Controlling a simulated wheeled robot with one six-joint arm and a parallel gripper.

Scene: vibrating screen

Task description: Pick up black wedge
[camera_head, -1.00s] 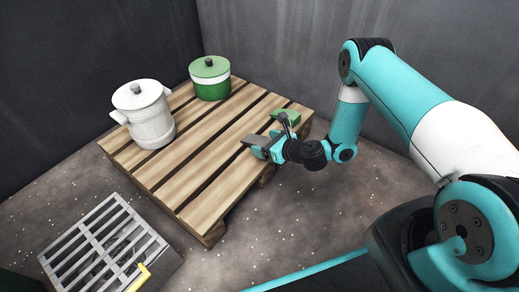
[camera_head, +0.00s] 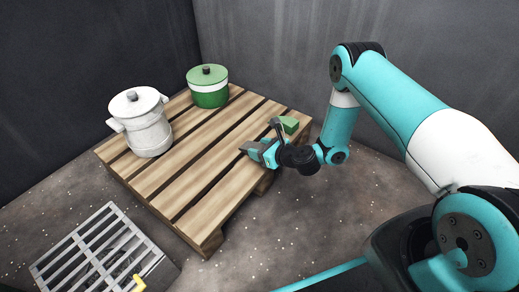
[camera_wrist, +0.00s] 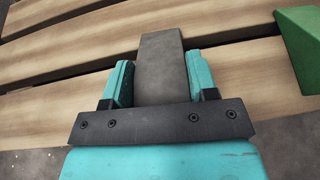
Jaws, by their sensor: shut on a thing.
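The black wedge (camera_wrist: 160,62) appears as a dark grey block in the wrist view, between the two teal fingers. My gripper (camera_wrist: 159,82) is shut on it, and its far end sticks out beyond the fingertips. In the head view my gripper (camera_head: 255,150) is at the right part of the wooden pallet (camera_head: 196,204), and the wedge is mostly hidden there by the fingers. I cannot tell whether the wedge touches the planks.
A green wedge (camera_head: 290,123) lies close by, right of the gripper in the wrist view (camera_wrist: 302,45). A white pot (camera_head: 148,132) and a green pot (camera_head: 208,92) stand farther back on the pallet. A metal grate (camera_head: 95,255) is at lower left.

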